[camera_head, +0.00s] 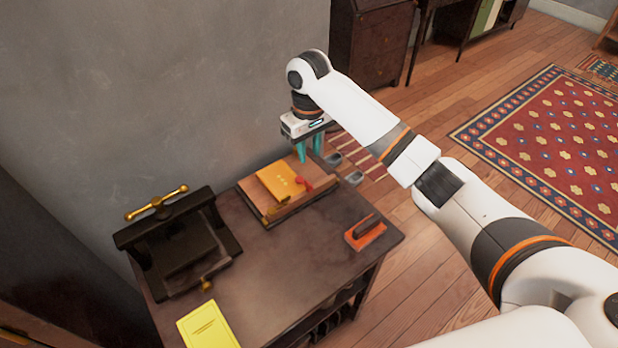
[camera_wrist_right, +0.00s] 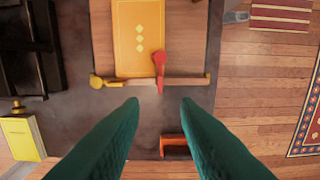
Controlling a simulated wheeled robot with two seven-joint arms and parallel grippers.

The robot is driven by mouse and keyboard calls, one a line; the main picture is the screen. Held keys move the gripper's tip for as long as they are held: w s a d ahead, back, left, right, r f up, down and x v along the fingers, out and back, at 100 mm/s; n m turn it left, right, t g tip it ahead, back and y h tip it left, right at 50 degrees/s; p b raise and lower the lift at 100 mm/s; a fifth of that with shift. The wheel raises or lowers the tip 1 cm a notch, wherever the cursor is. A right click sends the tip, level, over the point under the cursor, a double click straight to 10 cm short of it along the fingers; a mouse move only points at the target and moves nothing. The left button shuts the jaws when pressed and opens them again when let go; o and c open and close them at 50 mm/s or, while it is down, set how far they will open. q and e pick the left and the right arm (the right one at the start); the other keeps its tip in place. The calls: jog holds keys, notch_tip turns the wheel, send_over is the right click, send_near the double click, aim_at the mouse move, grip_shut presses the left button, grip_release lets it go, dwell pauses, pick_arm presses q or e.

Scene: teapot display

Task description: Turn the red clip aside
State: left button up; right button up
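The red clip (camera_head: 303,185) sits at the front edge of the wooden board (camera_head: 320,193), by a yellow-orange book (camera_head: 281,183) with small diamond marks. In the right wrist view the red clip (camera_wrist_right: 159,68) lies over a wooden bar (camera_wrist_right: 185,80) and reaches the edge of the yellow-orange book (camera_wrist_right: 138,40). My left gripper is not in view.
A black press (camera_head: 175,245) with a brass handle (camera_head: 157,203) stands at the left of the dark table (camera_head: 270,275). A yellow book (camera_head: 208,328) lies at the front. An orange block with a dark handle (camera_head: 366,232) lies near the right edge.

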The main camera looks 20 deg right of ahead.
aim_at(309, 183)
notch_tip(309, 183, down, 11)
jog(key=shift+r, duration=0.2)
grip_shut()
